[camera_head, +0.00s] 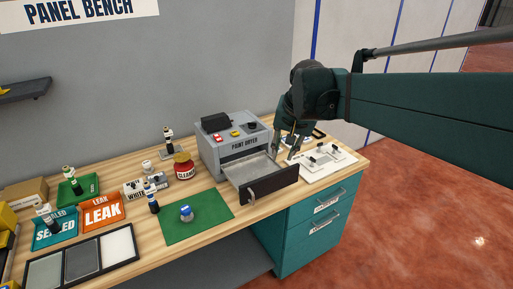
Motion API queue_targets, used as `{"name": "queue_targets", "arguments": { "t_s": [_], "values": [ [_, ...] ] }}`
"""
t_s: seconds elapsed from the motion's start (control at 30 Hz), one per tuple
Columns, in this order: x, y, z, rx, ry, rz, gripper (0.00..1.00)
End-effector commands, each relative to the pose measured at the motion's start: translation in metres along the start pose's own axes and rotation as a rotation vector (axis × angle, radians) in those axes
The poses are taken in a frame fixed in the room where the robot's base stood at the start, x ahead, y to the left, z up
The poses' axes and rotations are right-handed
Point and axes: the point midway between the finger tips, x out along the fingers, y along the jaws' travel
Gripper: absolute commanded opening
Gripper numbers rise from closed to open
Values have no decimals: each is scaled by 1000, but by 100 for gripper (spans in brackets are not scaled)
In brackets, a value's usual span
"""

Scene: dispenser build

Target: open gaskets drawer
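A teal cabinet (272,238) stands under the right end of the bench. It has an upper drawer (345,202) and a lower drawer (300,247), both shut, each with a bar handle and a white label. The labels are too small to read, so I cannot tell which is the gaskets drawer. My gripper (285,152) points down above the bench, behind the paint dryer's pulled-out tray, above and left of the drawers. Its fingers are apart and nothing shows between them. It is clear of both drawer handles.
A green mat (197,223) lies left. The floor before the cabinet is clear.

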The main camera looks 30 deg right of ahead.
Motion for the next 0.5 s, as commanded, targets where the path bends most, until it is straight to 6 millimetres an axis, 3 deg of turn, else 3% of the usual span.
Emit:
{"name": "queue_targets", "arguments": {
  "t_s": [0.1, 0.5],
  "values": [
    [5, 18, -28, 79, -15, 16, 22],
    [28, 90, -109, 339, -70, 62, 22]
  ]
}}
